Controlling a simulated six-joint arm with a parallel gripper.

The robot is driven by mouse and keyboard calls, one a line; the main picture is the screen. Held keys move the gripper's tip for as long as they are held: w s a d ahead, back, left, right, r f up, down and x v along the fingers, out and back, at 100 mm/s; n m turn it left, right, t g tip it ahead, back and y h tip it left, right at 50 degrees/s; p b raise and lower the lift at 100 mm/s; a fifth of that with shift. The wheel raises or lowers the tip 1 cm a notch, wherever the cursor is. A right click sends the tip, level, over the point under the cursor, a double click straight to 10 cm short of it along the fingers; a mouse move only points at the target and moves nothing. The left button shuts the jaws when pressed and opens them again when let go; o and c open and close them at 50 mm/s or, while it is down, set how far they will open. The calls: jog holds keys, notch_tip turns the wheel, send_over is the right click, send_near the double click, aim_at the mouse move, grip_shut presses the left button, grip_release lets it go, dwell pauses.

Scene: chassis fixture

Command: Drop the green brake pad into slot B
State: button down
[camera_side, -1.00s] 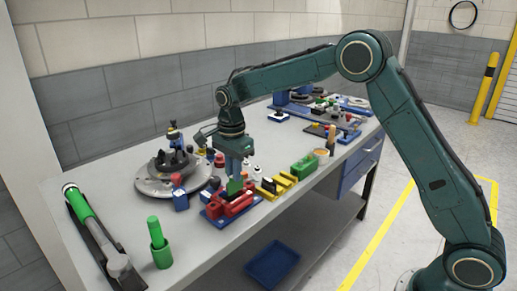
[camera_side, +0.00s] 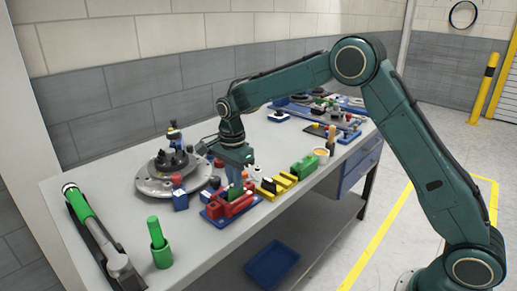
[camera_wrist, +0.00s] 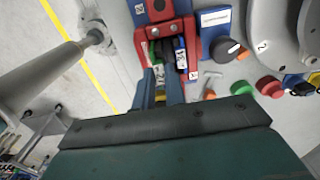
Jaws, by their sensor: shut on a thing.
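The red slotted fixture (camera_side: 238,207) sits on a blue base (camera_side: 213,218) near the front of the bench. It also shows in the wrist view (camera_wrist: 190,28), below my gripper. My gripper (camera_side: 235,187) points down over the fixture, its blue fingers (camera_wrist: 161,90) shut on the green brake pad. The pad (camera_side: 233,193) shows only as a small green patch at the fingertips, low at the fixture's red blocks. The fingers hide most of it. I cannot tell which slot it is at or how deep it sits.
A round grey turntable (camera_side: 155,187) with a dark hub stands behind left. Yellow blocks (camera_side: 279,184) and a green block (camera_side: 304,167) are to the right. A green cylinder (camera_side: 160,244) stands front left.

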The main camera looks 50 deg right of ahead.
jog(key=shift+f, duration=0.25)
dwell(0.3)
jog(key=shift+f, duration=0.5)
jog(key=shift+f, duration=0.7)
dwell(1.2)
jog(key=c, duration=1.8)
grip_release()
jog(key=shift+r, duration=0.25)
jog(key=shift+r, duration=1.25)
jog(key=o, duration=0.5)
jog(key=shift+o, duration=0.2)
